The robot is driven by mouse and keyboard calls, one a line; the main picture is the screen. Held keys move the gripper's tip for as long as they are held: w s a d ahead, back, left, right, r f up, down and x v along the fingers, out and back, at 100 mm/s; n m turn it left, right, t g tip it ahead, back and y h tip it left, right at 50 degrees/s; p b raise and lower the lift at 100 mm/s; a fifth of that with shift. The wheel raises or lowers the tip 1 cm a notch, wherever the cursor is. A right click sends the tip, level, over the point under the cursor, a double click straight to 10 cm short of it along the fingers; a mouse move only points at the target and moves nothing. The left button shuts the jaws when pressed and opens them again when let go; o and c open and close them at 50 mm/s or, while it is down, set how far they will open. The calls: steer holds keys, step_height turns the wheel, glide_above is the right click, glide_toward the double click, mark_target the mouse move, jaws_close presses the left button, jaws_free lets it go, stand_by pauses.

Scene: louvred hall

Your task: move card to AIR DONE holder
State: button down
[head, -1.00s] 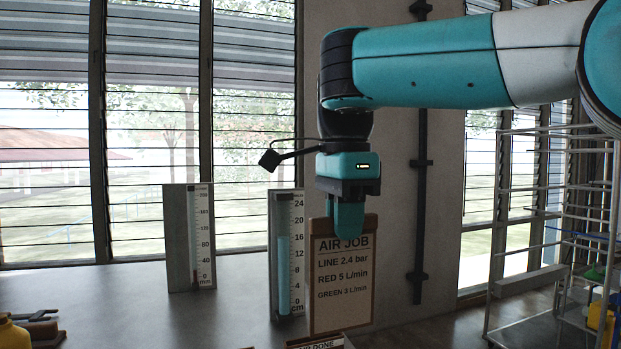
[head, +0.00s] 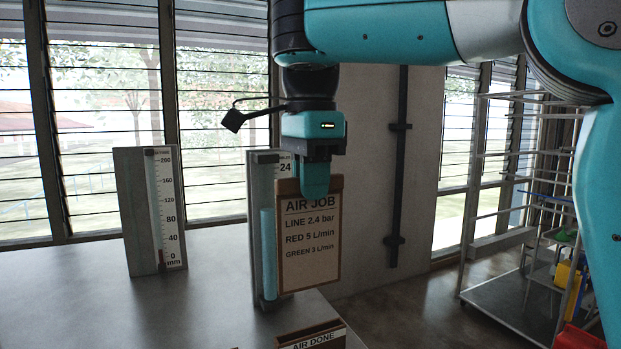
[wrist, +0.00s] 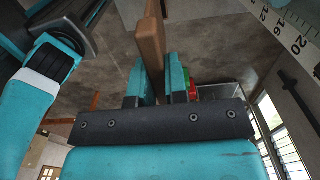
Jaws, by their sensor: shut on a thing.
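The AIR JOB card (head: 309,245) is a brown board with a pale printed face, hanging upright below my gripper (head: 314,182). My gripper is shut on the card's top edge. In the wrist view, the card's brown edge (wrist: 150,45) shows between the two teal fingers of my gripper (wrist: 156,80). The AIR DONE holder (head: 312,338) is a brown holder with a white label at the bottom of the head view. It is partly cut off by the frame. The card hangs above it and a little behind or over it; the exact depth is hard to tell.
A gauge board marked in mm (head: 150,212) stands on the grey table (head: 200,300) at the left. A gauge with a blue column (head: 266,250) stands just behind the card's left edge. A wire rack trolley (head: 510,290) stands on the floor at the right.

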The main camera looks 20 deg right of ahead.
mark_target(312, 213)
steer(key=shift+f+b, duration=2.25)
steer(key=shift+f, duration=0.75)
steer(key=shift+f+b, duration=2.8)
steer(key=shift+b, duration=0.2)
steer(key=c, duration=1.1)
jaws_free()
steer(key=shift+o, duration=0.2)
step_height(312, 213, up, 7)
steer(key=p, duration=0.7)
